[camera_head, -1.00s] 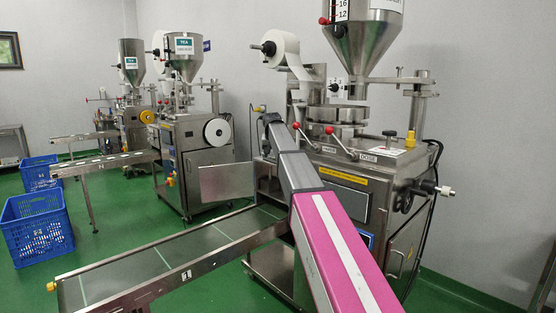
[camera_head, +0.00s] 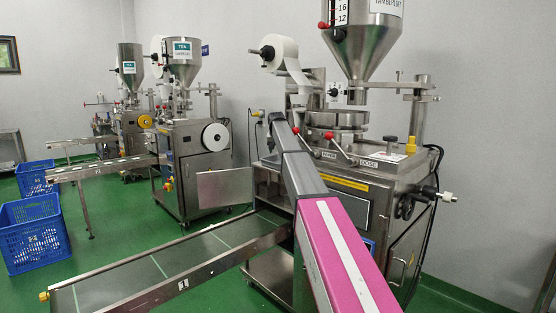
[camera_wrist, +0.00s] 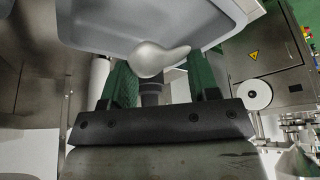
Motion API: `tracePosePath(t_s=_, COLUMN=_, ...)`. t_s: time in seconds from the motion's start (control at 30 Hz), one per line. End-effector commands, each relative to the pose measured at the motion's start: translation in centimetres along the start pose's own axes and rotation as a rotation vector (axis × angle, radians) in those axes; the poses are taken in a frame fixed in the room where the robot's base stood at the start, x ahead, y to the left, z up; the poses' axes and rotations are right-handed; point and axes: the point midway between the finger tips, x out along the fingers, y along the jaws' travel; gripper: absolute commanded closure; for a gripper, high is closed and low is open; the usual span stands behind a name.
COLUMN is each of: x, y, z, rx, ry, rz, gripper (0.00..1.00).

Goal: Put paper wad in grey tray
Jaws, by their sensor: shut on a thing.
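In the wrist view, my gripper (camera_wrist: 158,68) has two green fingers shut on a pale, smooth, rounded thing, which I take to be the paper wad (camera_wrist: 160,58). Its narrower end points right. The grey tray (camera_wrist: 95,28) fills the top of the wrist view, with its rounded rim beyond the fingertips. The wad overlaps the tray's edge in the picture; I cannot tell whether it touches it. In the head view, my gripper, the wad and the tray cannot be made out.
A steel packing machine (camera_head: 345,215) with a hopper (camera_head: 362,38) stands at the right, behind my arm. A conveyor chute (camera_head: 150,262) runs to the lower left. Blue crates (camera_head: 34,238) stand on the green floor at the left. More packing machines stand behind.

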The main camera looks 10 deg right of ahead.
Motion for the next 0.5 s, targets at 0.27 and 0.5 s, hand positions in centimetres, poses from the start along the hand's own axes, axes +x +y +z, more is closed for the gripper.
tracePosePath(t_s=0.27, x=2.3, y=0.5, z=-0.5, rx=0.000, ry=0.000, rz=0.000, gripper=0.70)
tracePosePath(t_s=0.5, x=5.0, y=0.5, z=0.6, rx=0.000, ry=0.000, rz=0.000, gripper=0.70)
